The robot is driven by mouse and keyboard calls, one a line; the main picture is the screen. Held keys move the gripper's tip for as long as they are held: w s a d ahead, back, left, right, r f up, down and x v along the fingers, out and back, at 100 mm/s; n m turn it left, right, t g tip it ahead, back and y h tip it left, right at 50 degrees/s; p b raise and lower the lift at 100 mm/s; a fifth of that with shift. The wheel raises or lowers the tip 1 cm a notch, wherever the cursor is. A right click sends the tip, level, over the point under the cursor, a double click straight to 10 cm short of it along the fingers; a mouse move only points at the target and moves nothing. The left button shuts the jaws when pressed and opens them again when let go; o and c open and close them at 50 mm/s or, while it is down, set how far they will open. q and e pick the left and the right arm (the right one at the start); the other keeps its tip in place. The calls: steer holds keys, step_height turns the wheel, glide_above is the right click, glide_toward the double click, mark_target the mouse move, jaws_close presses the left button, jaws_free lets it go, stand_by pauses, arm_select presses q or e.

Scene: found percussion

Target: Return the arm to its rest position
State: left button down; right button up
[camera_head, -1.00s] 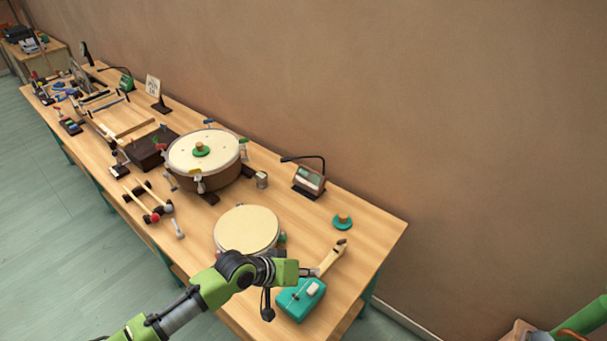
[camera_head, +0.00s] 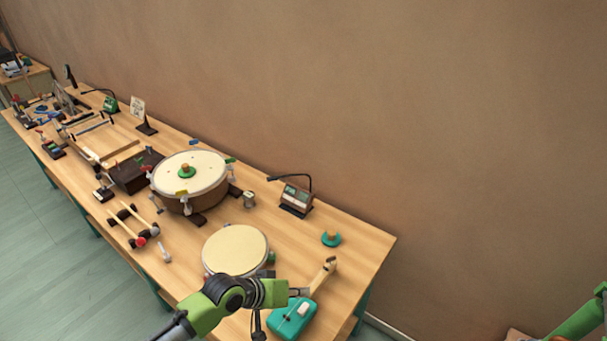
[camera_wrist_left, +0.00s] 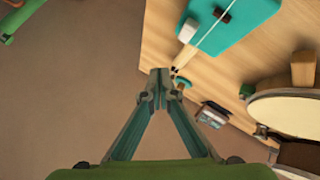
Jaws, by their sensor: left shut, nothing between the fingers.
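My left gripper (camera_head: 304,292) is over the near right end of the workbench, close to a teal box instrument with a wooden neck (camera_head: 292,318). In the left wrist view its fingertips (camera_wrist_left: 160,78) meet and hold nothing. The teal instrument (camera_wrist_left: 232,22) shows there beyond the fingers, up and to the right. In the head view my left arm comes in from the bottom, in front of a small cream drum (camera_head: 236,249). I cannot tell how high the gripper is above the bench. My right gripper is out of view.
A large drum (camera_head: 190,172), a small lamp-like device (camera_head: 296,198), a teal disc with a knob (camera_head: 331,238) and two mallets on a rack (camera_head: 128,227) stand on the bench (camera_head: 365,248). A brown wall (camera_head: 400,100) runs behind. Floor (camera_head: 60,270) lies open at left.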

arm_select(q)
steer(key=shift+s+d, duration=0.2)
steer(key=shift+s, duration=0.2)
steer(key=s+a+r+m+y, duration=0.1)
steer(key=s+m, duration=0.1)
steer(key=s, duration=0.8)
steer(key=s+a+r+n+g+y, duration=0.2)
steer(key=s+a+y, duration=0.4)
steer(key=s+a, duration=1.1)
step_height(320, 180, down, 32)
steer(key=a+g+b, duration=0.1)
steer(key=a+b, duration=0.1)
steer(key=b, duration=0.4)
steer(key=s+a+f+g+b, duration=0.1)
steer(key=s+a+f+b, duration=0.2)
steer(key=s+f, duration=1.4)
step_height(320, 180, down, 3)
steer(key=shift+f+m+b, duration=0.1)
steer(key=shift+m+b, duration=0.2)
steer(key=shift+b, duration=0.35)
